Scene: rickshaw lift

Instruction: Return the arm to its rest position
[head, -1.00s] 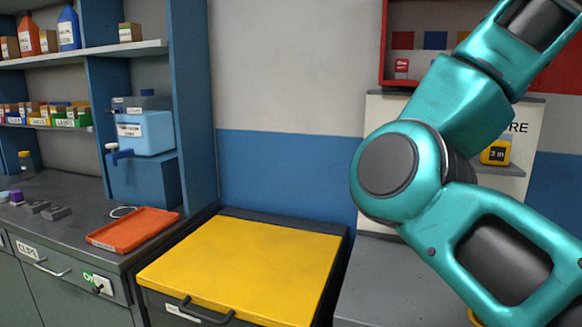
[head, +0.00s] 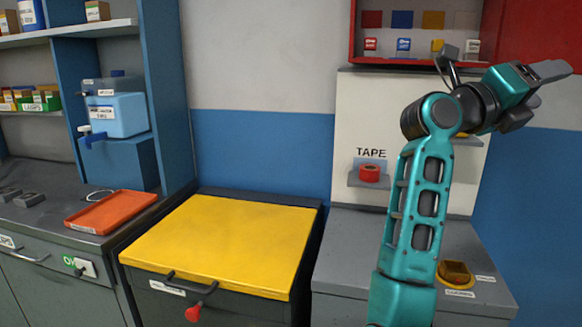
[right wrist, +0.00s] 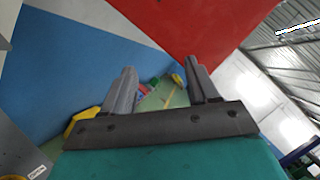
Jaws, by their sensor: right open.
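My teal right arm (head: 423,215) rises from the bottom edge of the head view and bends at a joint in front of the white tape board. Its right gripper (head: 540,92) points to the right, up near the lower edge of the red cabinet. In the right wrist view the two grey fingers (right wrist: 160,75) stand apart with nothing between them. My left arm and left gripper are in neither view.
A red tape roll (head: 370,173) sits on a small holder. The red cabinet (head: 430,60) is above. A yellow-topped cabinet (head: 225,243) with a red tag, an orange tray (head: 110,211) and a blue water container (head: 117,114) are to the left.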

